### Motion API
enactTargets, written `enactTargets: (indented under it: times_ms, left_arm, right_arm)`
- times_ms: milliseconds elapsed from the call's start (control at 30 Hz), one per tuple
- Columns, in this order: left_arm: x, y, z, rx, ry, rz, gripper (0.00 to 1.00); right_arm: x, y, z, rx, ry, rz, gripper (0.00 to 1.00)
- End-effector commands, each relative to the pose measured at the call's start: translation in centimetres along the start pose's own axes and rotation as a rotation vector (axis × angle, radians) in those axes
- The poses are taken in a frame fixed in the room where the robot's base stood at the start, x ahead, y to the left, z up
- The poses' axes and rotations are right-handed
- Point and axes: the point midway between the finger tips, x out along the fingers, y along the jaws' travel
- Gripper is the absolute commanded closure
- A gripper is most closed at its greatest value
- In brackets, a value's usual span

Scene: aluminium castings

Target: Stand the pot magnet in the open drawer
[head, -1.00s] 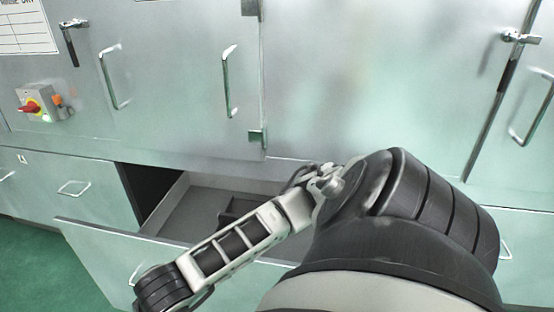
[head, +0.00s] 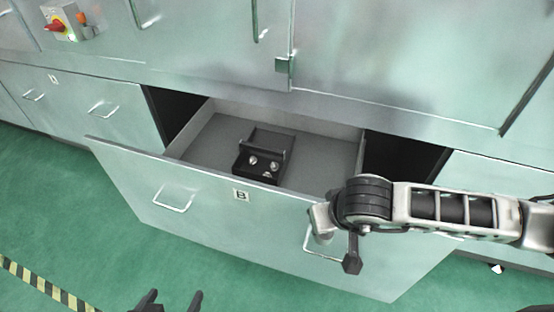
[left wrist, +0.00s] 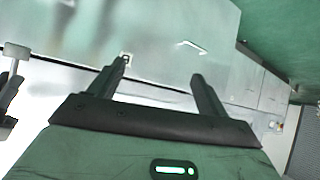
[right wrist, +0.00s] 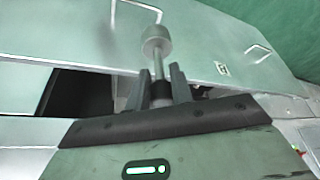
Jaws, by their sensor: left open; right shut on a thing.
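The pot magnet (right wrist: 156,42) is a silver piece with a wide round head and a thin stem. My right gripper (right wrist: 163,88) is shut on its stem, the head pointing away from the fingers. The open drawer (head: 335,160), with a B label on its front, has a grey floor. A small black holder (head: 256,173) with two silver round pieces stands inside. In the head view my right arm is over the drawer's front right; the magnet is hard to make out there. My left gripper (head: 172,303) is open and empty, low in front of the drawer; its fingers show in the left wrist view (left wrist: 160,80).
The drawer front (head: 270,225) has two handles. Closed metal cabinet doors (head: 400,60) stand above it, and a closed drawer (head: 100,105) is to the left. A red switch (head: 55,27) sits upper left. Green floor (head: 60,190) is clear at the left, with striped tape.

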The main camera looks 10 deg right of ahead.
Motion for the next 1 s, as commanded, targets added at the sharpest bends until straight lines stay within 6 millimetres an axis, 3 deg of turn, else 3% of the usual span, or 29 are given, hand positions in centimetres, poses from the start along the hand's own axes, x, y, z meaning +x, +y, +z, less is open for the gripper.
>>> enactTargets:
  times_ms: [567,833,1000]
  left_arm:
    - [0.1,0.0,-0.2,0.003,0.008,0.003,0.23]
    - [0.4,0.0,-0.3,-0.001,0.020,0.005,0.23]
    - [0.6,0.0,-0.2,-0.005,0.026,0.008,0.23]
  right_arm:
    - [-0.3,0.0,-1.4,0.029,0.004,0.011,1.00]
    - [-0.9,-0.6,-3.8,0.065,0.007,0.022,1.00]
    - [-1.9,-1.2,-6.4,0.104,0.010,0.033,1.00]
